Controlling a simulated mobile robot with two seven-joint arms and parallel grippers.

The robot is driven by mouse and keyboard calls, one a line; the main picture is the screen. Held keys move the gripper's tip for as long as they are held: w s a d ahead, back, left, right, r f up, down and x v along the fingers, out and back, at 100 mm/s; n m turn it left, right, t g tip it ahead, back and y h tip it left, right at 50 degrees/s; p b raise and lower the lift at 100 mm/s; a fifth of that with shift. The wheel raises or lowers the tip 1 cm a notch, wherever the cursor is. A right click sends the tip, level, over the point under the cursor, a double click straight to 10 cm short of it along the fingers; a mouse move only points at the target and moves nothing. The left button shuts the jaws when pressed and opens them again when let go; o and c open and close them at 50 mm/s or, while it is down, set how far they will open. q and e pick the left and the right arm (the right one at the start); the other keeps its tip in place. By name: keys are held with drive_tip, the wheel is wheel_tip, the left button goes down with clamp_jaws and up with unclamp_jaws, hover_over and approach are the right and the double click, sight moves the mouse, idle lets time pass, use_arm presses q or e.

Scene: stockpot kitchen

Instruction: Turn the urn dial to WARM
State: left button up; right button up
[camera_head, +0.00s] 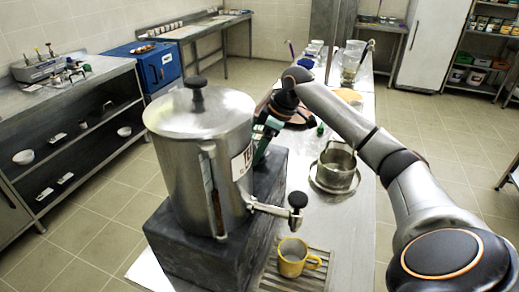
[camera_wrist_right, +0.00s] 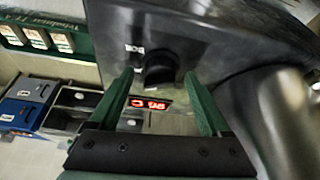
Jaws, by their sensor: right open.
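The steel urn (camera_head: 200,150) with a black lid knob stands on a dark block-shaped base (camera_head: 195,245). In the right wrist view the round black dial (camera_wrist_right: 160,68) sits on the dark base panel, with small pale labels on its left, too small to read. A lit red display (camera_wrist_right: 147,104) is below the dial. My right gripper (camera_wrist_right: 160,76) is open, its green fingers on either side of the dial in that view; I cannot tell whether they touch it. In the head view the right gripper (camera_head: 263,135) is partly hidden behind the urn, and the dial is hidden.
A yellow mug (camera_head: 292,257) stands on a drip grate under the urn's tap (camera_head: 290,203). A steel pot (camera_head: 337,168) stands on the counter beside my right arm. A blue box (camera_head: 150,66) and shelves stand at left.

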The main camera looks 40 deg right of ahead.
drive_tip(key=v, duration=1.2)
drive_tip(key=shift+s, duration=0.1)
